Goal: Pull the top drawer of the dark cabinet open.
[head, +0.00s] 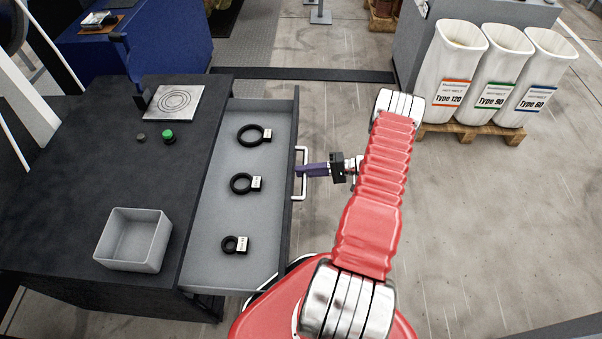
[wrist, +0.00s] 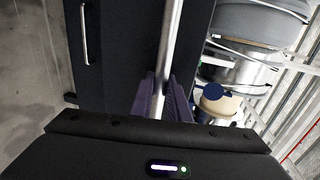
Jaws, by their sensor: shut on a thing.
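The dark cabinet (head: 85,190) stands at the left in the head view. Its top drawer (head: 218,228) is pulled out to the right, and its grey inside shows. Three black rings with white tags lie in the drawer in a row. The drawer's pale bar handle (head: 305,188) is on the front face. My gripper (head: 304,171) reaches it from the right, shut on the bar. In the wrist view the purple fingers (wrist: 163,100) are on either side of the handle bar (wrist: 170,45). The finger contact is partly hidden by the gripper body.
A grey bin (head: 134,240), a green button (head: 168,136) and a plate with rings drawn on it (head: 172,103) are on the cabinet top. White containers (head: 500,75) stand on a pallet at the upper right. The floor right of my arm is clear.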

